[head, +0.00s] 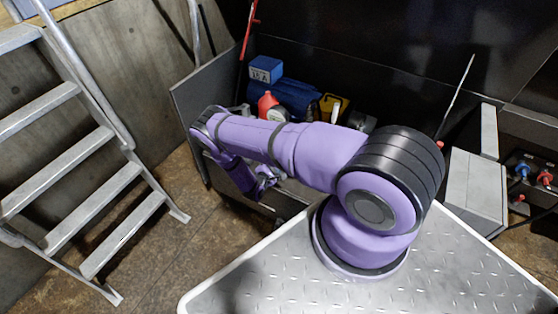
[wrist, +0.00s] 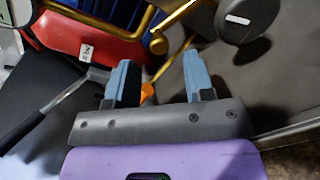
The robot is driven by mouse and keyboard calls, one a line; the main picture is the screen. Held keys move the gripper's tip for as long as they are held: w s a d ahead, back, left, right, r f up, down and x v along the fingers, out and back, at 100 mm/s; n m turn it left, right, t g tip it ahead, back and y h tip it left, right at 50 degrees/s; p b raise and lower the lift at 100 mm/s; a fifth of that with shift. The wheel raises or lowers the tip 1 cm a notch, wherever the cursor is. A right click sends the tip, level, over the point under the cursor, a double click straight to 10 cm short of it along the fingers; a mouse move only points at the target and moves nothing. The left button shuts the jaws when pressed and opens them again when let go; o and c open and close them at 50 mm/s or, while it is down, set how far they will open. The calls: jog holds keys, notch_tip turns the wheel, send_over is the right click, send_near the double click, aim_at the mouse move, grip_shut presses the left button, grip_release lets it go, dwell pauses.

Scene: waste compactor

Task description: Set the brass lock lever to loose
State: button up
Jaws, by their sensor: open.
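In the wrist view, brass-coloured rods show just beyond my fingers. One with a rounded end (wrist: 158,44) runs up to the right, and looks like the brass lock lever. Another brass bar (wrist: 95,22) crosses in front of a red body (wrist: 90,40). My gripper (wrist: 160,72) is open, its two blue fingers apart, with the rounded brass end just past the gap between them. I see no clear contact. In the head view my arm hangs down over the machinery, and the lever cannot be made out there. Any loose marking is not readable.
A black round knob (wrist: 247,22) with a white mark is right of the fingers. A grey-headed, black-handled tool (wrist: 62,92) lies left, and an orange tip (wrist: 147,91) shows between the fingers. In the head view, metal steps (head: 85,175) stand left and a blue box (head: 266,69) behind.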

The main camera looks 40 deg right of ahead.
jog(key=v, duration=0.6)
jog(key=shift+c, duration=0.5)
